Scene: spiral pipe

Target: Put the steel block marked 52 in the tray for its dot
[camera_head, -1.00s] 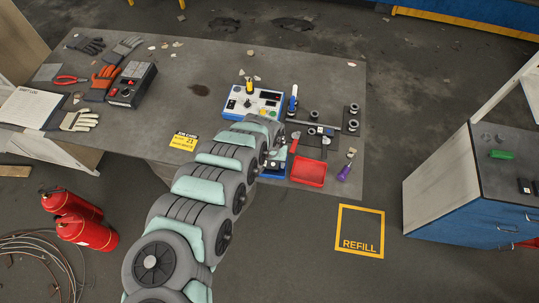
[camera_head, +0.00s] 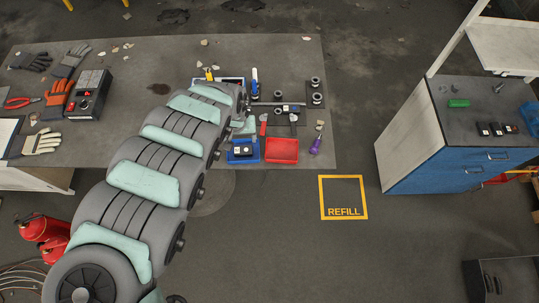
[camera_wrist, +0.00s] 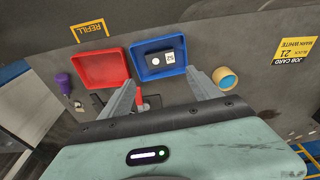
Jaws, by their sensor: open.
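A dark block (camera_wrist: 153,57) lies in the blue tray (camera_wrist: 178,70) in the wrist view. It has a white label that seems to read 52 and a small white spot. In the head view the block (camera_head: 243,149) also sits in the blue tray (camera_head: 232,158). The red tray (camera_wrist: 103,69) beside it is empty; it also shows in the head view (camera_head: 282,151). My gripper (camera_wrist: 160,80) is open and empty, its fingers apart on the near side of the trays. In the head view my arm hides most of the gripper.
Another dark block (camera_head: 292,108) lies among metal parts behind the trays. A purple bottle (camera_head: 316,146) stands right of the red tray. Several blocks (camera_head: 497,129) sit on the cabinet.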

